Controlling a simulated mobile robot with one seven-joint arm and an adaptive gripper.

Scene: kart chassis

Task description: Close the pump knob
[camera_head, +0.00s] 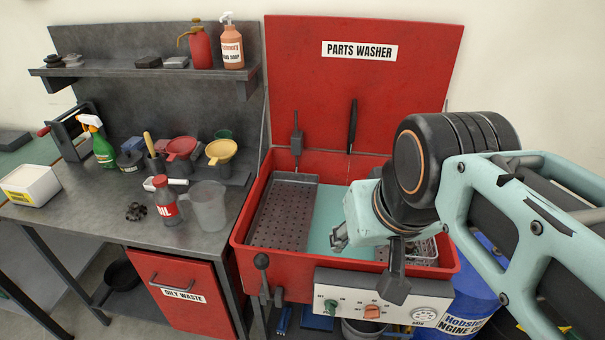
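A white control panel (345,286) is on the front of the red parts washer (450,262). It carries a green knob (331,305) at left, an orange knob (374,312) to its right, and a round gauge (424,315) further right. The small print is unreadable, so I cannot tell which knob is the pump's or how it is set. My gripper (367,262) hangs over the basin's front right, above and behind the panel. Its fingers look spread apart and empty, one at left and a dark one in front of the panel's top edge. It touches neither knob.
A dark lever (262,274) stands at the washer's front left. The grey bench (112,210) at left holds bottles, funnels and a clear jug (208,205). The red lid (310,95) stands open.

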